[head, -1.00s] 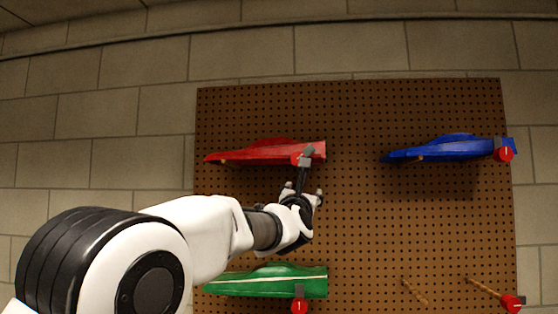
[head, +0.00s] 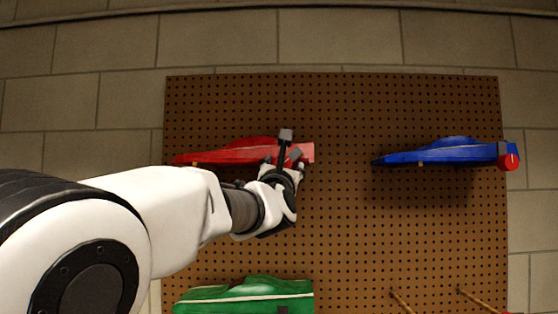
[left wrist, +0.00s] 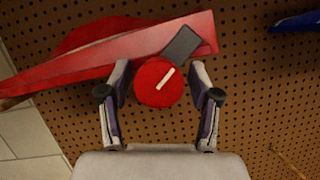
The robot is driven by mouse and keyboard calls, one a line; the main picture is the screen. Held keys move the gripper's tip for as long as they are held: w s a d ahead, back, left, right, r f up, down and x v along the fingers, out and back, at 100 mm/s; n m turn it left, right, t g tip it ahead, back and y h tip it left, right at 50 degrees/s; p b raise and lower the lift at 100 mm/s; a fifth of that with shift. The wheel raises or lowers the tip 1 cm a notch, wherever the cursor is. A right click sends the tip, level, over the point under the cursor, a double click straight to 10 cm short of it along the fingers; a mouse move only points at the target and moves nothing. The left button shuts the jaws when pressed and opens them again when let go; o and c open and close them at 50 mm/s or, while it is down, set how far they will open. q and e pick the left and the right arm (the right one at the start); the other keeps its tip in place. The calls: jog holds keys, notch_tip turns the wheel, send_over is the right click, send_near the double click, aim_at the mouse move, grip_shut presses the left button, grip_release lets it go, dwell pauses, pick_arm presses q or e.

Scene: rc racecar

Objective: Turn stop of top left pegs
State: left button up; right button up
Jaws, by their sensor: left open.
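The red car (head: 235,150) rests on pegs at the top left of the pegboard; its underside also shows in the left wrist view (left wrist: 110,55). The round red stop (left wrist: 158,82) with a white line sits at the car's right end, and the line slants up to the right. A grey block (left wrist: 182,45) is beside the stop. My left gripper (head: 290,145) is open, with one finger on each side of the stop in the left wrist view (left wrist: 160,90). In the head view the gripper hides the stop. My right gripper is not in view.
A blue car (head: 440,152) with a red stop (head: 508,162) hangs at the upper right of the pegboard (head: 345,220). A green car (head: 245,297) hangs below left. Bare wooden pegs (head: 480,300) stick out at the lower right.

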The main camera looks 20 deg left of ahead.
pick_arm(q)
jog(key=shift+d+r, duration=0.1)
jog(key=shift+d, duration=0.2)
jog(key=shift+s+r, duration=0.3)
jog(key=shift+s, duration=0.5)
jog(key=c, duration=0.3)
jog(key=shift+s+r, duration=0.1)
jog(key=shift+s, duration=0.1)
jog(key=c, duration=0.8)
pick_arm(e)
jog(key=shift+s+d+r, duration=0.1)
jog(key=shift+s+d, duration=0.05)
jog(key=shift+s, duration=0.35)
